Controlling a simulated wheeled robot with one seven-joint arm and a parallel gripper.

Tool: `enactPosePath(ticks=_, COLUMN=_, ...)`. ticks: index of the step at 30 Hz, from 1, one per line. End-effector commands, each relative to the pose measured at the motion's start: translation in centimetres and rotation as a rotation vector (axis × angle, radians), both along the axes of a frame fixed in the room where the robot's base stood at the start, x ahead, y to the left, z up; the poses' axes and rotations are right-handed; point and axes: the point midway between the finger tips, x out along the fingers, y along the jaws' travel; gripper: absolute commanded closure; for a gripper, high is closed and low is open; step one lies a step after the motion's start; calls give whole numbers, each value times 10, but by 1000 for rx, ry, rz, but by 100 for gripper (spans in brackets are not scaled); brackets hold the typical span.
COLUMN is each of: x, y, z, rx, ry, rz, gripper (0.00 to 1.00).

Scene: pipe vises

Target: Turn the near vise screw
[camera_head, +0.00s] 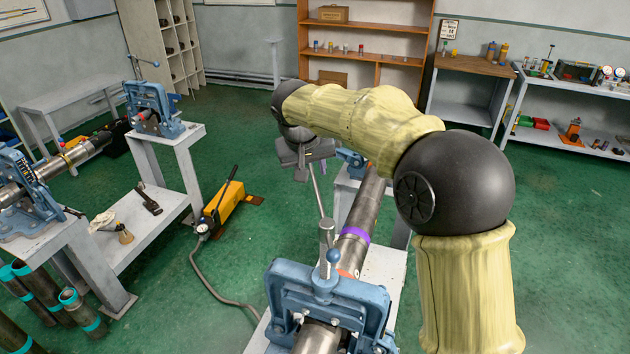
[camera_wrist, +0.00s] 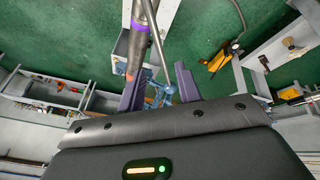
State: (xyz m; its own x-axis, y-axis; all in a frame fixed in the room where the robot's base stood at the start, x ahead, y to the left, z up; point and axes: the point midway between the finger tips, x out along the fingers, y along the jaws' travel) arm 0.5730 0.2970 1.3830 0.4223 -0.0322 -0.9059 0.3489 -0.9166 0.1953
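The near vise (camera_head: 285,290) is blue and stands at the bottom centre of the head view, with a grey pipe (camera_head: 362,212) through it. Its screw (camera_head: 327,240) rises from the top. A thin handle bar (camera_head: 318,190) passes through the screw head, with a blue ball at the near end; its far part slants up towards my gripper (camera_head: 306,158). In the wrist view my gripper (camera_wrist: 160,84) has its two dark fingers wide apart. The bar (camera_wrist: 158,40) runs into the space between them, not visibly touching either. The bar's far end is hard to make out.
A second blue vise (camera_wrist: 160,95) holds the pipe's far end, beneath my gripper. The pipe carries a purple band (camera_head: 354,236). A yellow hand pump (camera_head: 222,205) with a hose is on the green floor. Another vise bench (camera_head: 165,130) stands left.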

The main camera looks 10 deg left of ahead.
Motion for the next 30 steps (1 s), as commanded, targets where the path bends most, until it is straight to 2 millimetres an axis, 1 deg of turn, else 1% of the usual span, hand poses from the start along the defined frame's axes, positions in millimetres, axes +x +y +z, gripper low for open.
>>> enactPosePath(ticks=6, x=16, y=-2, z=-34, rx=-2, ry=5, rz=-2, gripper=66)
enactPosePath(ticks=12, x=28, y=-3, z=-60, rx=-1, ry=4, rz=-2, gripper=66)
enactPosePath(ticks=16, x=31, y=-3, z=-67, rx=0, ry=1, rz=0, gripper=66)
enactPosePath(ticks=23, x=31, y=-3, z=-69, rx=0, ry=1, rz=0, gripper=66)
enactPosePath(ticks=24, x=31, y=-3, z=-68, rx=0, ry=1, rz=0, gripper=68)
enactPosePath(ticks=29, x=31, y=-3, z=-68, rx=0, ry=1, rz=0, gripper=99)
enactPosePath(ticks=30, x=31, y=-3, z=-68, rx=0, ry=1, rz=0, gripper=100)
